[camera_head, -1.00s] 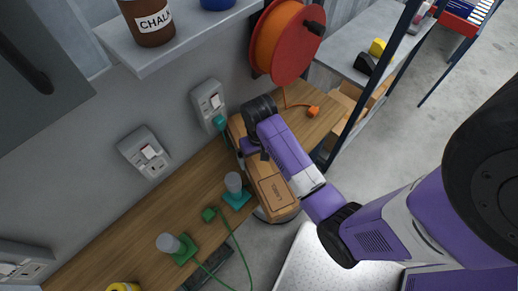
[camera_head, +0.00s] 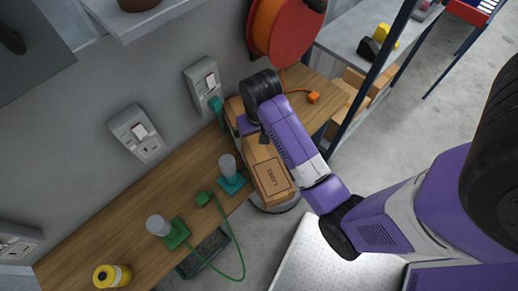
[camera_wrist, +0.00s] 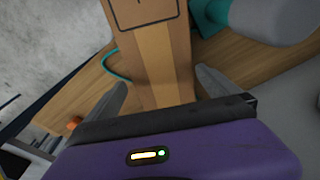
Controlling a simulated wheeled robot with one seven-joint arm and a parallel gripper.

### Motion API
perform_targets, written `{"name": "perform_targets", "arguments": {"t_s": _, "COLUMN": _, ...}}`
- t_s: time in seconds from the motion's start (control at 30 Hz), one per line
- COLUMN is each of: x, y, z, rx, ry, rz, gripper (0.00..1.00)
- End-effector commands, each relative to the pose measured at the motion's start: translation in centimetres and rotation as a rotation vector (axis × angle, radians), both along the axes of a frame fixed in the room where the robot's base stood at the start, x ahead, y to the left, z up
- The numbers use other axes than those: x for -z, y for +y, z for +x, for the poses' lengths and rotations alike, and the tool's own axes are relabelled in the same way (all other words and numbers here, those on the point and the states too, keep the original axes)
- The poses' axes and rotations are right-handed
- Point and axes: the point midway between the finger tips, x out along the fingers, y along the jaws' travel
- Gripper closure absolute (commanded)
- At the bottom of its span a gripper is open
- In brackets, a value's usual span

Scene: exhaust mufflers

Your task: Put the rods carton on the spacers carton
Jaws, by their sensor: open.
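My gripper (camera_wrist: 162,80) is open, with one finger on each side of the carton (camera_wrist: 163,60) in the wrist view. Whether the fingers touch it cannot be told. In the head view my wrist covers part of the carton, and the fingertips are mostly hidden.
Grey cylinders on a teal base (camera_head: 231,184) and a green base (camera_head: 175,235) stand left of the carton. A green cable (camera_head: 240,250) hangs over the edge. An orange reel (camera_head: 285,30) hangs above. A yellow roll (camera_head: 112,276) lies on the bench at lower left.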

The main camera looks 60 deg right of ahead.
Motion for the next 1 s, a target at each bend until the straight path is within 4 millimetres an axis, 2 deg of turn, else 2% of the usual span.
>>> {"name": "perform_targets", "arguments": {"t_s": 0.33, "x": 3.1, "y": -0.2, "z": 0.5, "rx": 0.004, "ry": -0.005, "rz": -0.002, "gripper": 0.0}}
{"name": "perform_targets", "arguments": {"t_s": 0.6, "x": 6.8, "y": -0.2, "z": 0.8, "rx": 0.004, "ry": -0.006, "rz": -0.003, "gripper": 0.0}}
{"name": "perform_targets", "arguments": {"t_s": 0.93, "x": 7.5, "y": -0.3, "z": 0.9, "rx": 0.004, "ry": -0.007, "rz": -0.004, "gripper": 0.0}}
{"name": "perform_targets", "arguments": {"t_s": 1.0, "x": 7.5, "y": -0.3, "z": 0.9, "rx": 0.004, "ry": -0.007, "rz": -0.004, "gripper": 0.14}}
